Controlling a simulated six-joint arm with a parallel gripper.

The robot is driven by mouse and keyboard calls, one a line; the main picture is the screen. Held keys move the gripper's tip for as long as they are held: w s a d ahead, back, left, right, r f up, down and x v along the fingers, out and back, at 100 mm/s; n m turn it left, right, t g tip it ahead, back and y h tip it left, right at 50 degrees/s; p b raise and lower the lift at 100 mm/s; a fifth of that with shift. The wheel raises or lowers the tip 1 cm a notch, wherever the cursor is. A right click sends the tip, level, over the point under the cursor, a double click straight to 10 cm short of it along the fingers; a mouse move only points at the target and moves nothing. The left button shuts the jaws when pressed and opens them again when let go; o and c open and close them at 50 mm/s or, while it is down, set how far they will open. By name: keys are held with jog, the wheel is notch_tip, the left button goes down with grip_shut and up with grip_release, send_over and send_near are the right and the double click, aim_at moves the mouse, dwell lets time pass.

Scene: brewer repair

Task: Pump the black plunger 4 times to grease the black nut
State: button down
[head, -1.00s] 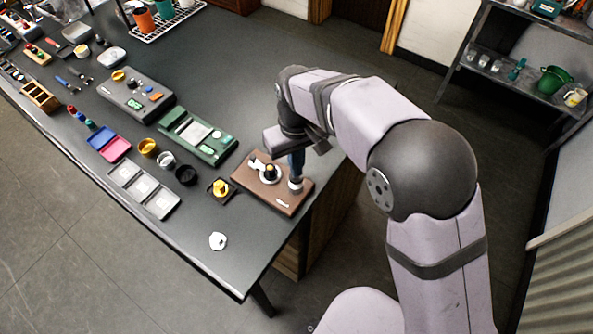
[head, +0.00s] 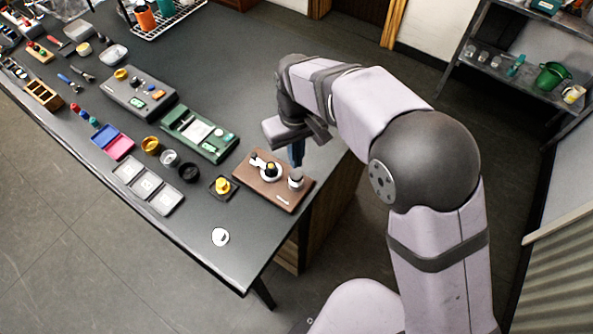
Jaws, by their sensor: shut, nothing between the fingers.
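A brown board (head: 262,190) lies near the table's right corner. On it, a pale ring-like fitting holds a dark nut-like part (head: 271,169) with a yellowish top, at the board's middle. To its right stands a short silver-white cylinder (head: 296,182), which appears to be the plunger's housing. The black plunger itself is not clearly distinguishable at this size. My gripper (head: 297,164) is shut and empty, pointing down just above the silver cylinder. I cannot tell whether its tips touch the plunger's top.
A small dark tray with a yellow part (head: 222,186) sits left of the board. A green case (head: 201,133) lies behind it. Black (head: 188,172), silver and gold cups stand farther left. A white piece (head: 220,237) lies near the front edge. The table strip between is clear.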

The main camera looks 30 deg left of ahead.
aim_at(297, 173)
notch_tip(297, 173, up, 6)
jog(key=p, duration=0.4)
jog(key=shift+f, duration=0.15)
jog(key=shift+w, duration=0.1)
dwell(0.6)
